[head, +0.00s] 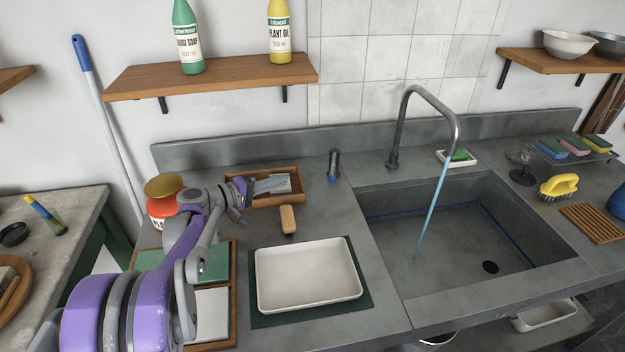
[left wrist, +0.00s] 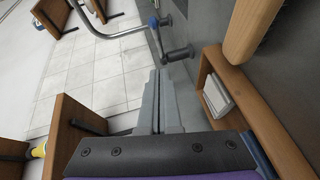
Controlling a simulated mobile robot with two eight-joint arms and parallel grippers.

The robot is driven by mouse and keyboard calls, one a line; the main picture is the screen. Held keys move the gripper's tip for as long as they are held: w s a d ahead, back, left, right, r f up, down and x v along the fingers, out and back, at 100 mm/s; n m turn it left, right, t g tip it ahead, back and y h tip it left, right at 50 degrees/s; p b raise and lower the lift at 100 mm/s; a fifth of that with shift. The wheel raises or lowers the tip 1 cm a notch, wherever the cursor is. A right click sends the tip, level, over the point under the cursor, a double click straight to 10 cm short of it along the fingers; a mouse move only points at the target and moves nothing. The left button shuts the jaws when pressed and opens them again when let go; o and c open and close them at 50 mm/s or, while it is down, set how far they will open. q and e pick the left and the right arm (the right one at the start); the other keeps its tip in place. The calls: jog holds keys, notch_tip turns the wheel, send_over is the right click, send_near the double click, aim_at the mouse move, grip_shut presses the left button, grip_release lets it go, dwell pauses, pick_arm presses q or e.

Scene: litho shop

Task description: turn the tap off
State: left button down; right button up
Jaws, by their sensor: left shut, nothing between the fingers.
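The tap's curved grey spout (head: 452,115) rises behind the sink (head: 480,270), and a blue stream of water (head: 432,208) runs from it into the basin. A short grey handle (head: 334,162) with a blue mark stands on the counter left of the spout. The handle's blue part also shows in the left wrist view (left wrist: 153,22), beyond my fingertips. My left gripper (head: 281,184) is shut and empty, above the wooden box and left of the handle, with a gap between them. Its grey fingers show in the left wrist view (left wrist: 158,74). My right gripper is not in view.
A wooden box (head: 262,203) and a wooden-backed brush (head: 288,219) lie near my left gripper. A white tray (head: 308,276) sits in front. A shelf (head: 215,76) with two bottles hangs above. The counter around the handle looks clear.

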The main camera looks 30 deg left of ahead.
pick_arm(q)
jog(key=a, duration=0.1)
send_near(333, 163)
jog(key=w, duration=0.1)
jog(key=d, duration=0.2)
jog(key=w+d+f, duration=0.1)
jog(key=shift+f+p, duration=0.15)
jog(key=shift+p, duration=0.15)
jog(key=shift+d, duration=0.1)
